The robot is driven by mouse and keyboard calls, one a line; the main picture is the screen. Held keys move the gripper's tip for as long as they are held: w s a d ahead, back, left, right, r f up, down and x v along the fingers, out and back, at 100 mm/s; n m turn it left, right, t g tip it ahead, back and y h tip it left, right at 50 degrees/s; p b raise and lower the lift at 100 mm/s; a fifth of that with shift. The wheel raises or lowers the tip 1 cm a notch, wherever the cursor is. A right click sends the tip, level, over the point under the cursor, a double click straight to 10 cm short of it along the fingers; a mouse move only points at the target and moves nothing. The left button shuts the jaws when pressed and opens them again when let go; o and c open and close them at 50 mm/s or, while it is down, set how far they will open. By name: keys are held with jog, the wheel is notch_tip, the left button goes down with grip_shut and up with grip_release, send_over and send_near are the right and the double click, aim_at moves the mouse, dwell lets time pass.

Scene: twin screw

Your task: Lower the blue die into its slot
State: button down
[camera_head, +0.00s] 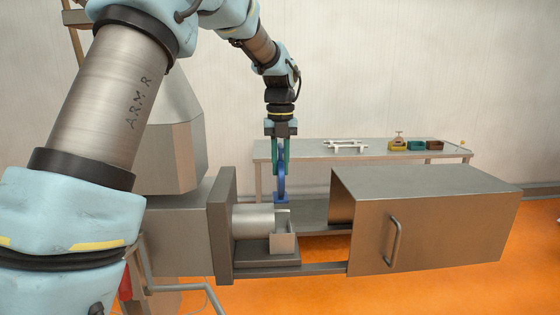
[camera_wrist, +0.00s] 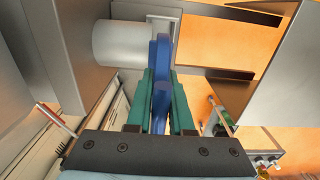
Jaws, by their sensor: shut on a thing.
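The blue die (camera_head: 282,185) is upright, with a ring-like upper part and a small block at its lower end. My gripper (camera_head: 280,160) points down and its green fingers are shut on the die. In the wrist view the die (camera_wrist: 162,70) is between the two green fingers of my gripper (camera_wrist: 162,95). A grey bracket (camera_head: 283,242) stands at the end of the metal cylinder (camera_head: 253,220), below the die in the picture. The slot itself cannot be made out clearly. I cannot tell the exact gap between die and bracket.
A large metal housing (camera_head: 430,220) with a handle (camera_head: 394,242) stands right of the bracket, apart from the machine's flange plate (camera_head: 221,228). Behind is a metal table (camera_head: 310,153) with a white rack (camera_head: 346,145) and yellow (camera_head: 398,145), green (camera_head: 416,146) and brown (camera_head: 434,146) containers.

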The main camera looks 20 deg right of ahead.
aim_at(280, 182)
jog(key=shift+f+b, duration=1.9)
jog(key=shift+f, duration=0.25)
jog(key=shift+f, duration=0.25)
notch_tip(280, 182, down, 7)
jog(key=b, duration=0.3)
jog(key=shift+f+b, duration=0.35)
jog(key=shift+f, duration=0.1)
dwell(1.3)
jog(key=c, duration=0.7)
grip_release()
notch_tip(280, 182, up, 11)
jog(key=shift+f+b, duration=0.1)
jog(key=shift+b, duration=1)
